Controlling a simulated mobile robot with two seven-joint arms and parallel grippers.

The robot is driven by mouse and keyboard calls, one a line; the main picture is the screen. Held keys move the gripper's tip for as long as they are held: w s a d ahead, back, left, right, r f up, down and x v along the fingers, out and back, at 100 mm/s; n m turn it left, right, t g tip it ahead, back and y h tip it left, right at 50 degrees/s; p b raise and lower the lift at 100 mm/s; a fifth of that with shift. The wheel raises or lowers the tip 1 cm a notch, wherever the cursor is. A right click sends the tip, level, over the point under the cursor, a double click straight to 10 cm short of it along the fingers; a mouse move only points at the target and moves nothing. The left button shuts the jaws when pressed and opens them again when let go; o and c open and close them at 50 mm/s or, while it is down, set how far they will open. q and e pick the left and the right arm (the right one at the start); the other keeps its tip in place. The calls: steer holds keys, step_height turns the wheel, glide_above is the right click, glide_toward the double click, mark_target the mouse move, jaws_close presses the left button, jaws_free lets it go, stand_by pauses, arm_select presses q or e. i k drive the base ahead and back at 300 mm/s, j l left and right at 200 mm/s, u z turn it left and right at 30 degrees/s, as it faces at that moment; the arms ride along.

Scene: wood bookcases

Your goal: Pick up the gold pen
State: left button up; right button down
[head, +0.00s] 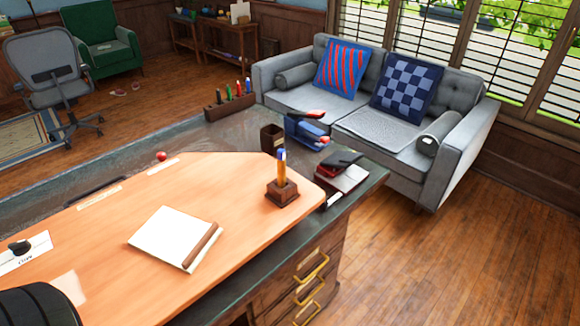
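A gold-orange pen (282,174) with a blue and white top stands upright in a small brown wooden holder (283,192) near the right end of the desk's orange-tan top. Its lower end is hidden in the holder. I take this for the gold pen, but the blue top leaves some doubt. A brown stick-like item (201,246) lies along the right edge of a white notepad (165,236). Neither of my grippers is in view.
The desk (110,225) carries a dark cup (272,138), a blue item (305,131), dark booklets (342,162), a red ball (161,156) and a rack (230,107) of coloured pens. A grey sofa (470,130) stands behind. Wood floor (480,255) is clear at right.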

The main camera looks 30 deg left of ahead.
mark_target(282, 165)
steer(key=u, duration=0.5)
steer(key=l+u, duration=0.1)
steer(key=u, duration=0.85)
steer(key=l+u, duration=0.1)
steer(key=u, duration=0.85)
steer(key=k+l+u, duration=0.1)
steer(key=l+u, duration=0.3)
steer(key=k+l+u, duration=0.15)
steer(key=l+u, duration=0.3)
steer(key=k+l+u, duration=0.1)
steer(key=l, duration=0.3)
steer(key=k+l+u, duration=0.15)
steer(key=k+l, duration=0.15)
steer(key=l, duration=0.65)
